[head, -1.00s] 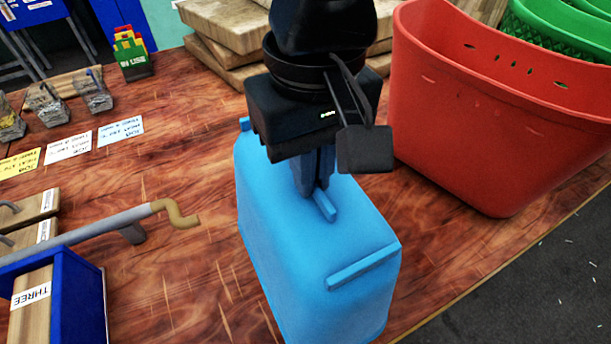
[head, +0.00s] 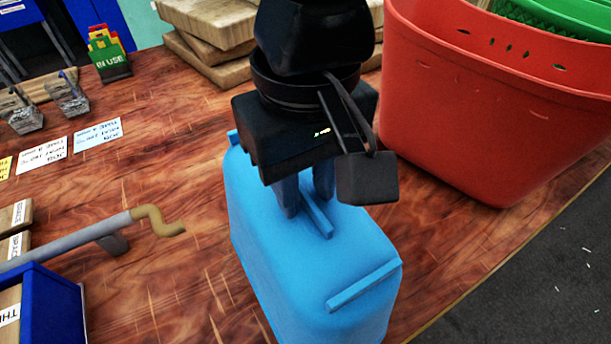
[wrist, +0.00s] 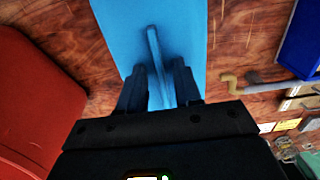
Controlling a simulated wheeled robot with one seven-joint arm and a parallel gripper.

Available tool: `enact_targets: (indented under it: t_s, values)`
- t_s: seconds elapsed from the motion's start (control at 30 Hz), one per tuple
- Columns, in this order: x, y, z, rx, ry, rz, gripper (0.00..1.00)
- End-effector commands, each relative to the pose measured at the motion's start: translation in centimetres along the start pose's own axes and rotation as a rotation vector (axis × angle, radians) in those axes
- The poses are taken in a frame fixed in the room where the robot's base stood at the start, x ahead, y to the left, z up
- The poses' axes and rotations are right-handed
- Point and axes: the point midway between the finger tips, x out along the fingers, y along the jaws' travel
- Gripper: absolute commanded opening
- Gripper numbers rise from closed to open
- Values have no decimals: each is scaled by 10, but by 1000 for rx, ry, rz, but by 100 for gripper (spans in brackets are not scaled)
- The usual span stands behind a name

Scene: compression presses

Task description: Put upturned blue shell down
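The upturned blue shell (head: 300,255) stands on the wooden table with its flat closed side up, in the lower middle of the head view. Short raised ribs run across its top. My gripper (head: 305,198) is above it, pointing down, with its fingers on either side of the middle rib (head: 318,218). In the wrist view, the blue shell (wrist: 190,25) lies under my gripper (wrist: 158,72). Gaps show between each finger and the rib, so the fingers are open and apart from it. The shell's lower front edge is cut off in the head view.
A red tub (head: 480,110) stands close to the right, near the table edge. Wooden boards (head: 205,65) are stacked behind. Bare table (head: 170,265) lies between crank and shell.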

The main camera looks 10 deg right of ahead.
Motion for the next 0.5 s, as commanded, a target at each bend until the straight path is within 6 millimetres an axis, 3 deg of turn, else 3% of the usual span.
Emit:
enact_targets:
  t_s: [0.27,0.5]
  values:
    - [-5,0,0,0,1,0,34]
    - [-44,0,-1,0,4,0,34]
